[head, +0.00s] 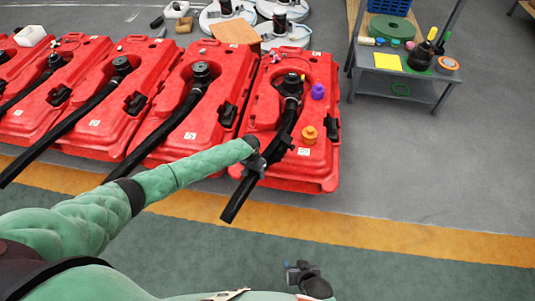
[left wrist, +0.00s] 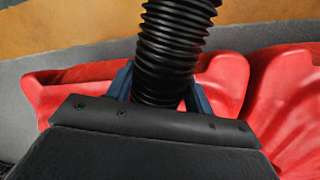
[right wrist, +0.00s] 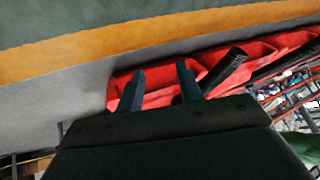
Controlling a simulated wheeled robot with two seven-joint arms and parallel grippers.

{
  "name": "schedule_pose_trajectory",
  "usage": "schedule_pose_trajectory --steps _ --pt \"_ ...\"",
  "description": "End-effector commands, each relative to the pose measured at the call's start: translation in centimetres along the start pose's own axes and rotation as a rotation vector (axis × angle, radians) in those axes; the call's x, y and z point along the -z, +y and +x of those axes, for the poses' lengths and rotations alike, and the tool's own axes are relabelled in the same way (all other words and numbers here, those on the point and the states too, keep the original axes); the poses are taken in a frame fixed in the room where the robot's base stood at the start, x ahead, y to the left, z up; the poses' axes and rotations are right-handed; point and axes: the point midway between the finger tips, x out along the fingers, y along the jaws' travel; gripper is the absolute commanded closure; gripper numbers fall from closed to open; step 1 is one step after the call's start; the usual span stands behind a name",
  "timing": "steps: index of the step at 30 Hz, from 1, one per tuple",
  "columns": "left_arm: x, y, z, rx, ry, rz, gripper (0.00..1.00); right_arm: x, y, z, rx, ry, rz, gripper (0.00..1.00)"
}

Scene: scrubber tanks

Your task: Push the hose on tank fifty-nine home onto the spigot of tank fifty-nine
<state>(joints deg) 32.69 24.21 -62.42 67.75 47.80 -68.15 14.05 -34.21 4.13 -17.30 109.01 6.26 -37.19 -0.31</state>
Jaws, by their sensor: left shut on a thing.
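A ribbed black hose (head: 284,130) lies along the rightmost red tank (head: 317,160). Its upper end is at the black fitting (head: 291,86) near the tank's top; I cannot tell whether it is fully seated there. Its lower end hangs past the tank's front edge. My left gripper (head: 256,163) is shut on the hose partway down; in the left wrist view the fingers stand on both sides of the ribbed hose (left wrist: 172,45). My right gripper (head: 302,270) is low in the head view, apart from the tank; its fingers (right wrist: 159,82) are open and empty. Tank numbers are unreadable.
Several similar red tanks (head: 95,105) with hoses stand in a row at left. An orange knob (head: 309,134) and a purple knob (head: 318,91) are on the rightmost tank. A grey cart (head: 400,65) stands behind right. The floor at right is clear.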

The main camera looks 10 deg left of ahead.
Motion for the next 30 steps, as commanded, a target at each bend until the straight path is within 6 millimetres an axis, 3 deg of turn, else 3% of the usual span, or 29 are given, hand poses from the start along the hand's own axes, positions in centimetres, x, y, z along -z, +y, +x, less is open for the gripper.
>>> schedule_pose_trajectory --steps 19,30 --pt "-0.1 0.0 0.0 0.047 -0.008 -0.002 0.75 1.2 -0.8 -2.4 0.007 -0.041 0.002 0.64" --pt "0.0 0.2 -0.1 0.069 -0.009 -0.001 0.75 3.5 -0.9 -3.3 0.009 -0.038 -0.003 0.64"
